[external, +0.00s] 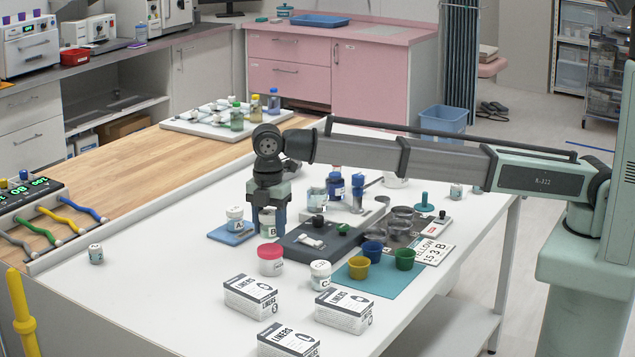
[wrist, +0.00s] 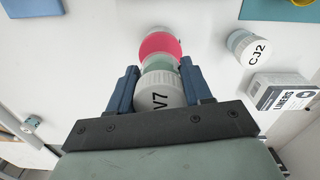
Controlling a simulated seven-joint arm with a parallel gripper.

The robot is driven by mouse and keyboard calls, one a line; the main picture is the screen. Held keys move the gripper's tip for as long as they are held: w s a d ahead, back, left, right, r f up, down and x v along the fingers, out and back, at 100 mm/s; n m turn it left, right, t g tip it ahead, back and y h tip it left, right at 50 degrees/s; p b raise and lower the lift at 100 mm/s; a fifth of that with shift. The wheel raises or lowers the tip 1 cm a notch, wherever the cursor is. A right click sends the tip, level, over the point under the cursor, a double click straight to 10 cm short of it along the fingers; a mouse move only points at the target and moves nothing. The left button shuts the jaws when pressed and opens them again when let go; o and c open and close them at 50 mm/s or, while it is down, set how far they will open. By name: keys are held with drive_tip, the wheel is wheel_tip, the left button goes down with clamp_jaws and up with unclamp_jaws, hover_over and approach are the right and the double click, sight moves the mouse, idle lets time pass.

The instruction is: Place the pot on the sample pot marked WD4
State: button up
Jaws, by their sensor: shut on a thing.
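My gripper (external: 268,224) is shut on a pot with a white ribbed lid, whose visible marking ends in "V7", in the wrist view (wrist: 154,92). The blue fingers sit on either side of it. In the external view the held pot (external: 268,216) shows between the fingers, behind the pink-lidded pot (external: 270,260); its height above the table is hard to judge. A white-lidded pot (external: 235,220) stands on a blue mat (external: 222,233) left of my gripper. Another white-lidded pot (external: 320,275) reads "CJ2" in the wrist view (wrist: 256,52). I cannot read WD4 on any pot.
Liners boxes (external: 251,297) stand at the front. A dark tray (external: 325,243) and a teal mat (external: 365,287) with coloured cups lie to the right. A small pot (external: 96,254) stands at far left. The white tabletop between it and the blue mat is clear.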

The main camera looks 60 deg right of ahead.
sight(270, 235)
drive_tip(key=shift+f, duration=1.45)
drive_tip(key=o, duration=1)
drive_tip(key=shift+f, duration=0.1)
drive_tip(key=shift+o, duration=0.2)
wheel_tip(270, 235, up, 12)
drive_tip(key=shift+r, duration=0.15)
